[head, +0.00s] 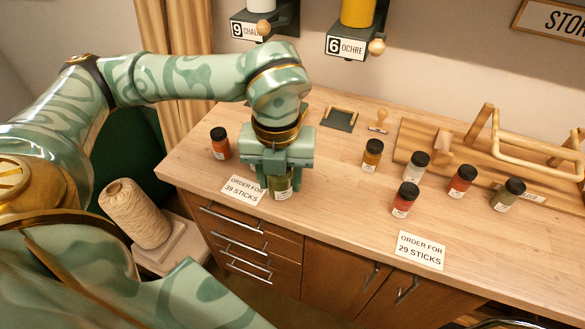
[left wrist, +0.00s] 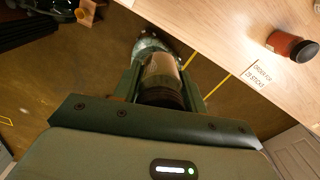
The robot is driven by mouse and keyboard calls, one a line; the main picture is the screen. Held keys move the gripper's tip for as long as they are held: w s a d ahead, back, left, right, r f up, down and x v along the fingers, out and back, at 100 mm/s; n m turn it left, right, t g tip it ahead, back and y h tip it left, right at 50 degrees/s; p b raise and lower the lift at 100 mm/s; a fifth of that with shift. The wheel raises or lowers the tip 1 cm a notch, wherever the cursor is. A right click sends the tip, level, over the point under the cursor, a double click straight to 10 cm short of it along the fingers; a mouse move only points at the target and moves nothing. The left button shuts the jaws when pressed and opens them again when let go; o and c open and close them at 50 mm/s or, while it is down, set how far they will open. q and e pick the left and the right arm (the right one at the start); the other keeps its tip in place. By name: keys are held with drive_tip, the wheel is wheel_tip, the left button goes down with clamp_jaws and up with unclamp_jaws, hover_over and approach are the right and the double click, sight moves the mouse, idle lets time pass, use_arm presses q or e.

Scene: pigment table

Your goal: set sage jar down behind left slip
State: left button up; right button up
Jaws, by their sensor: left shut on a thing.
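The sage jar (head: 282,184) has a green body and a pale label. My left gripper (head: 280,175) is shut on it, and the fingers and palm hide its top. In the left wrist view the jar (left wrist: 161,72) shows between the two fingers, dark cap toward the palm. In the head view it appears just right of the left slip (head: 243,190), a white card reading "ORDER FOR 39 STICKS" near the table's front edge. A slip also shows in the left wrist view (left wrist: 258,77). I cannot tell whether the jar touches the table. My right gripper is out of view.
An orange jar (head: 220,144) stands behind the left slip, to its left. An ochre jar (head: 371,155) and several other jars stand to the right, behind the right slip (head: 421,250). A dark tray (head: 339,118) and a wooden rack (head: 445,160) are at the back.

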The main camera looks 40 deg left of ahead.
use_arm(q)
drive_tip(key=w+a+f+b, duration=0.1)
drive_tip(key=w+f, duration=0.2)
drive_tip(key=w, duration=0.1)
drive_tip(key=w+a+f, duration=0.2)
drive_tip(key=w+f, duration=0.1)
drive_tip(key=w, duration=0.1)
drive_tip(key=w+a+f+b, duration=0.1)
drive_tip(key=w+f, duration=0.2)
drive_tip(key=w, duration=0.1)
drive_tip(key=shift+w+a+f+b, duration=0.2)
drive_tip(key=shift+w+a+b, duration=0.15)
drive_tip(key=shift+a, duration=0.05)
drive_tip(key=shift+w+f, duration=0.15)
drive_tip(key=shift+f, duration=0.1)
drive_tip(key=shift+w+a+f+b, duration=0.15)
drive_tip(key=shift+f+b, duration=0.4)
drive_tip(key=shift+f, duration=1.1)
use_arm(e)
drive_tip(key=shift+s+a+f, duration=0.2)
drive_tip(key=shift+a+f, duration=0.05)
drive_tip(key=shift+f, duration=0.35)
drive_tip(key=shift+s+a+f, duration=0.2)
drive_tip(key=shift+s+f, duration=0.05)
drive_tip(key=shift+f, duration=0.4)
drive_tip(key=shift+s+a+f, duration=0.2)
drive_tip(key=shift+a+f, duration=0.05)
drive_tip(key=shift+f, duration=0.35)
